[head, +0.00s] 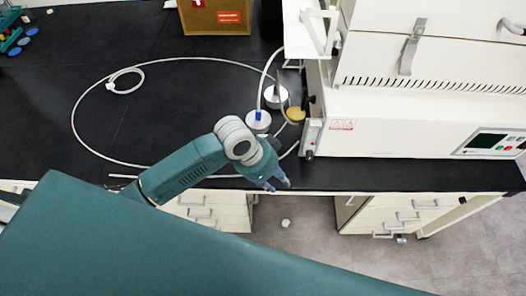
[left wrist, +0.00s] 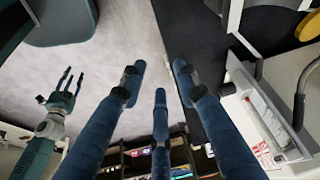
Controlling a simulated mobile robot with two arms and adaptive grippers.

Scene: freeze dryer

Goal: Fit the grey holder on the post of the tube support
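Two small round bases stand on the black bench left of the freeze dryer. The nearer pale base (head: 258,123) carries an upright piece with a blue part, and the white tube runs close to it. The other, greyer base (head: 277,97) is just behind. I cannot tell which is the tube support. I cannot make out the grey holder for certain; a small pale object (head: 285,223) lies on the floor. My left gripper (head: 277,184) is over the bench's front edge, in front of the bases. In the left wrist view its fingers (left wrist: 159,82) are spread and empty. My right gripper (left wrist: 65,82) shows there too, fingers apart.
The white freeze dryer (head: 400,120) fills the bench's right side, with a yellow disc (head: 296,115) at its left end. A long white tube (head: 75,105) loops over the bench. A brown box (head: 213,17) stands at the back. The bench's left part is mostly clear.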

